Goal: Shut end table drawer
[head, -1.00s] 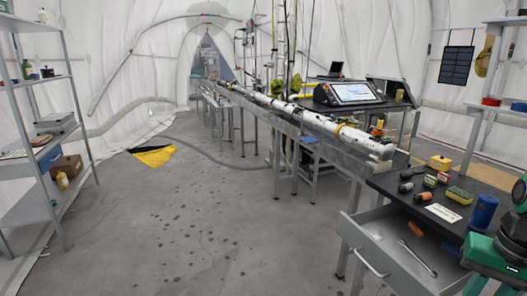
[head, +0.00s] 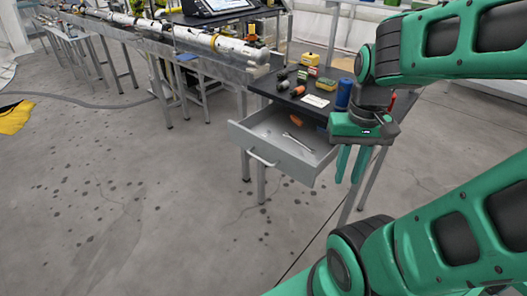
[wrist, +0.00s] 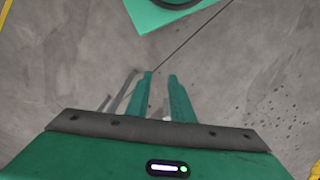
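The end table (head: 318,78) has a dark top and grey metal legs, right of centre in the head view. Its grey drawer (head: 290,166) is pulled well out toward the lower left, with a bar handle (head: 262,158) on its front. Inside lie a wrench (head: 297,142) and an orange item (head: 296,120). My gripper (head: 349,181) hangs fingers down, just right of the drawer's front corner, apart from it as far as I can tell. Its fingers are parted, with nothing between them.
A blue can (head: 343,94), a yellow-green block (head: 322,85) and several small items stand on the tabletop. A long metal bench with a white tube (head: 225,44) runs to the upper left. The floor left of and in front of the drawer is clear.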

